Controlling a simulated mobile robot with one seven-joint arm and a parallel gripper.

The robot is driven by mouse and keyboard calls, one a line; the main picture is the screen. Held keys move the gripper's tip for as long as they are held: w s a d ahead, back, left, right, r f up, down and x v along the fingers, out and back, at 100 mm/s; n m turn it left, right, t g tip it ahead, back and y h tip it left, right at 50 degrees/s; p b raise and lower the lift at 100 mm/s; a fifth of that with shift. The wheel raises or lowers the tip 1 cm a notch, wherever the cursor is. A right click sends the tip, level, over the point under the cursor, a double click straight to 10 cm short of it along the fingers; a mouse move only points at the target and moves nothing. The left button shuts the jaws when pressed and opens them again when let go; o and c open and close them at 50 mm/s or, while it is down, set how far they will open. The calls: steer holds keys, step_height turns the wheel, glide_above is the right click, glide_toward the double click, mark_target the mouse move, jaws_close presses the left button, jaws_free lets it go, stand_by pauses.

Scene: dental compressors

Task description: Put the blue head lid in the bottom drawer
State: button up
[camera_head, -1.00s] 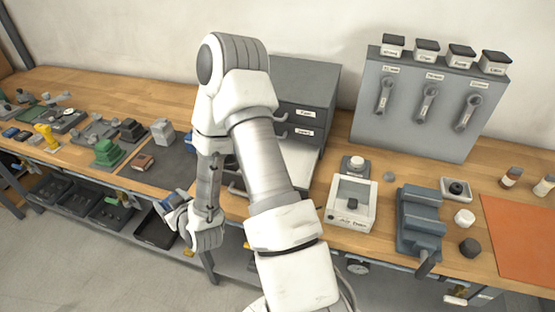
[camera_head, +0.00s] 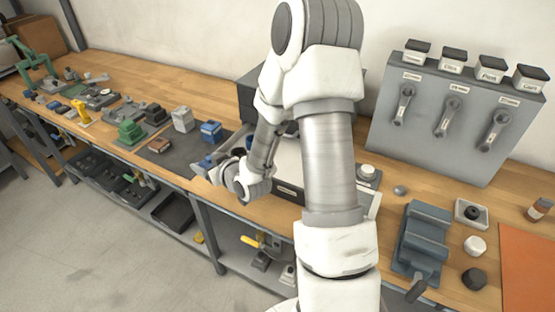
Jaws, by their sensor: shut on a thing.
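My gripper (camera_head: 217,169) is over the front edge of the bench, to the left of the open drawer. It is shut on a small blue piece (camera_head: 204,162), which looks like the blue head lid; the fingers and wrist hide part of it. The grey drawer cabinet (camera_head: 248,98) stands at the back, mostly hidden by my arm. A low drawer (camera_head: 289,189) is pulled out toward the front, with a pale interior. It appears to be the bottom drawer. My forearm covers much of it, so I cannot see all of its inside.
A green part (camera_head: 131,131) is further left. A blue-grey vise (camera_head: 424,238) and wrench panel (camera_head: 445,118) are at right.

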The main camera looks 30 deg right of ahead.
steer(key=shift+w+d+r+n+g+y+b, duration=0.15)
steer(key=shift+d+r+n+y+b, duration=0.1)
steer(key=shift+d+r+n+y, duration=0.3)
steer(key=shift+w+d+r+n+g+y+b, duration=0.1)
steer(key=shift+d+r+n+g+y+b, duration=0.2)
steer(key=shift+r, duration=0.4)
steer(key=shift+s+d+r+n+y, duration=0.3)
steer(key=shift+d+r+n+y, duration=0.15)
steer(key=shift+n+y, duration=0.1)
steer(key=s+d+f+n+g+y+b, duration=0.2)
steer(key=s+d+n+g+y+b, duration=0.3)
steer(key=s+d, duration=0.65)
glide_above(284, 176)
steer(key=shift+n+t, duration=0.3)
steer(key=shift+t, duration=0.05)
step_height(284, 176, down, 7)
steer(key=shift+s+f, duration=0.1)
steer(key=shift+d+f, duration=0.1)
steer(key=shift+f, duration=1.85)
